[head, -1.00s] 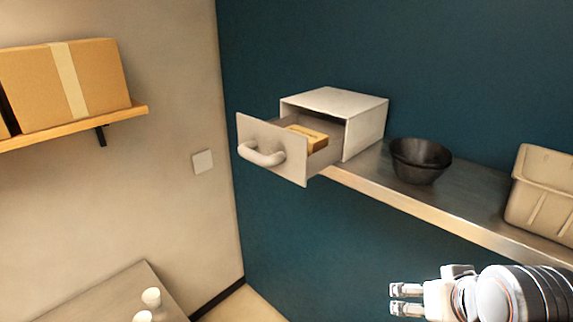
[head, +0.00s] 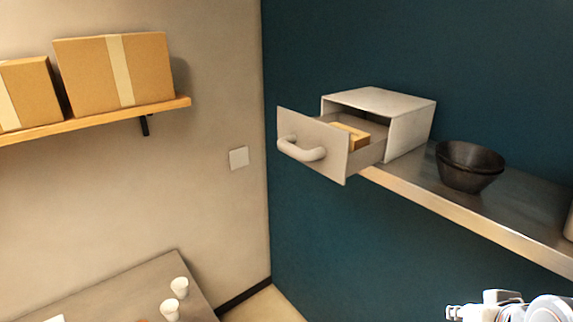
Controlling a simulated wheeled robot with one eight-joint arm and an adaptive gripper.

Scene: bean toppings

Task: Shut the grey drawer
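The grey drawer (head: 314,143) is pulled well out of its light grey box (head: 411,125), which stands on a metal shelf against the dark teal wall. The drawer front has a thick curved handle (head: 302,149) and faces left. A tan block-like item (head: 350,136) lies inside the drawer. My gripper (head: 452,312) is at the bottom right edge of the view, below the shelf and well apart from the drawer. It is partly cut off by the frame, and the gap between its fingers is not clear.
A black bowl (head: 469,166) stands on the metal shelf (head: 480,214), right of the box. Cardboard boxes (head: 115,73) sit on a wooden shelf (head: 95,120) at left. A lower table (head: 140,285) holds white cups (head: 180,287). The space before the drawer looks clear.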

